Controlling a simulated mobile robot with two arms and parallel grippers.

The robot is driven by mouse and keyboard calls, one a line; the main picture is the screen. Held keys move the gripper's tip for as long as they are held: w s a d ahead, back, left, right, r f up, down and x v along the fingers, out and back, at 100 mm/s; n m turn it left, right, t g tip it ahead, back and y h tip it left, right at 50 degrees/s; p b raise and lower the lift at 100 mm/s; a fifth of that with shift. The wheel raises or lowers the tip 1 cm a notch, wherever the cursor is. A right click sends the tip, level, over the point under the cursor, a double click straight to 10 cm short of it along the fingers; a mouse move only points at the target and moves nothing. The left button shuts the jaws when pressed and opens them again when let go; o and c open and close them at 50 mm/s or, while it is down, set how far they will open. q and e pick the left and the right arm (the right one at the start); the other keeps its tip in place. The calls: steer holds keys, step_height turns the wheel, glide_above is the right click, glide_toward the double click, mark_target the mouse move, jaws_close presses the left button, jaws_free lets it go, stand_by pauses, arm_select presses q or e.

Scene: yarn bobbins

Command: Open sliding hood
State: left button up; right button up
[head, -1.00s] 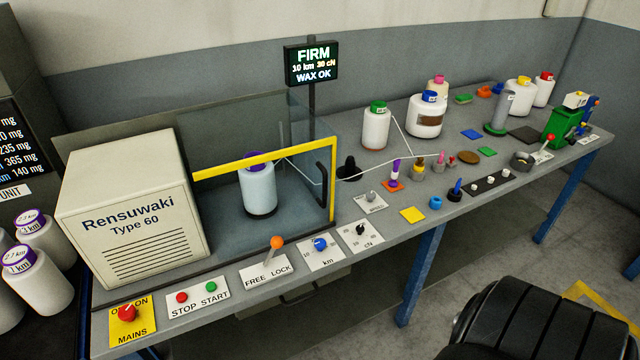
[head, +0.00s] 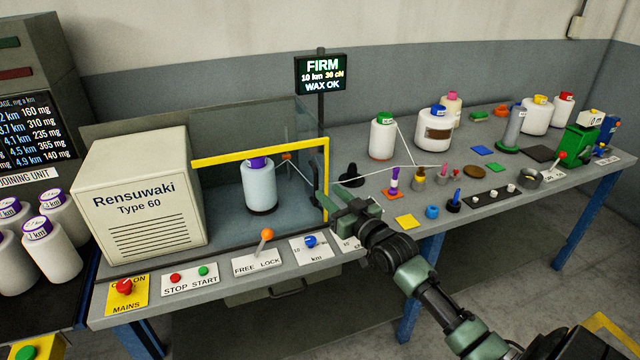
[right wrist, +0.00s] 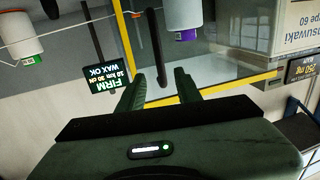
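The sliding hood is a clear panel with a yellow frame (head: 245,155) around the winding bay beside the beige Rensuwaki box. In the head view the hood's black handle is largely hidden by my right gripper (head: 328,200), which is at the hood's right end. In the right wrist view the black handle (right wrist: 157,45) runs upright in the picture, its lower end between the two dark green fingers of my right gripper (right wrist: 158,82). The fingers stand apart, with gaps visible beside the handle. A pale bobbin with a purple top (head: 260,188) stands behind the hood. My left gripper is not in view.
The FREE LOCK lever (head: 266,235) with an orange knob stands on the front edge below the hood. A display post (head: 321,75) rises behind. A white thread runs from the green-capped bobbin (head: 382,138). Several small items crowd the bench to the right.

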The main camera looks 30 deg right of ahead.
mark_target(317, 183)
steer(key=w+p, duration=0.1)
steer(key=w, duration=0.6)
steer(key=shift+w+d, duration=0.1)
steer(key=shift+w, duration=0.1)
jaws_close()
stand_by(1.2)
